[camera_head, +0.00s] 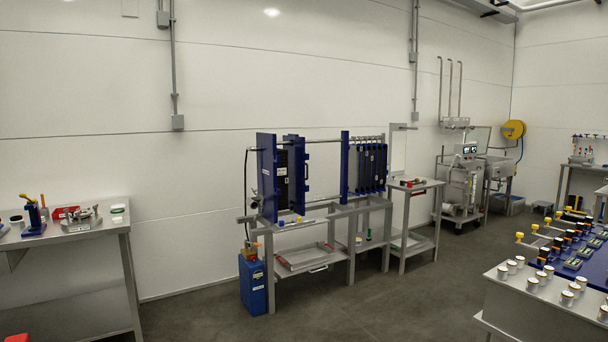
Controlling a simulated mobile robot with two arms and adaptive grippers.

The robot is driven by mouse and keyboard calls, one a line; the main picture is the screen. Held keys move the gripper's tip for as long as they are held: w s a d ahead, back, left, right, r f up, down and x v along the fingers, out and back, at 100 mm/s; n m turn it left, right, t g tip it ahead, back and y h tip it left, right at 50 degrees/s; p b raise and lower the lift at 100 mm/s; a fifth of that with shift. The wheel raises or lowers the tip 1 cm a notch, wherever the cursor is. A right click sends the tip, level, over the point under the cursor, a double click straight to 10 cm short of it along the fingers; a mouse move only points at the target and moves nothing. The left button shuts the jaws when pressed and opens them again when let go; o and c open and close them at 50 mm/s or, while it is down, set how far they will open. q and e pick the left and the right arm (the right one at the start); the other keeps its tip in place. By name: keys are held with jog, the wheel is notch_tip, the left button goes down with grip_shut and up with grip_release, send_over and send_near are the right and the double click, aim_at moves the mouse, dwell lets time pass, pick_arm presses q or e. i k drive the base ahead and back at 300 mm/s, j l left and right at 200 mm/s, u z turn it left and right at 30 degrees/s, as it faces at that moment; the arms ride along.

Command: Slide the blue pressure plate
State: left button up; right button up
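A plate press stands against the back wall in the middle of the head view. At its left end are a tall blue end plate (266,178) and a second blue plate (299,165) with a handle on its edge, close together with a dark plate (282,180) between them. A third blue plate (345,165) stands to the right, next to a pack of several dark plates (370,168). A clear gap lies between the second and third blue plates. The frames do not label which is the pressure plate. Neither gripper shows.
The press rests on a grey metal frame (351,250) with a tray (305,257) on its lower shelf. A blue pump unit (252,285) stands at its left foot. Workbenches stand at left (75,233) and front right (530,315). The floor (400,305) before the press is clear.

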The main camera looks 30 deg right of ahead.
aim_at(298, 157)
jog(key=i+l+z, duration=0.2)
jog(key=i+l, duration=0.3)
jog(key=i+l+z, duration=0.15)
jog(key=i+l, duration=0.25)
jog(key=i, duration=0.15)
jog(key=i+l+z, duration=0.2)
jog(key=i+l, duration=0.2)
jog(key=i, duration=0.15)
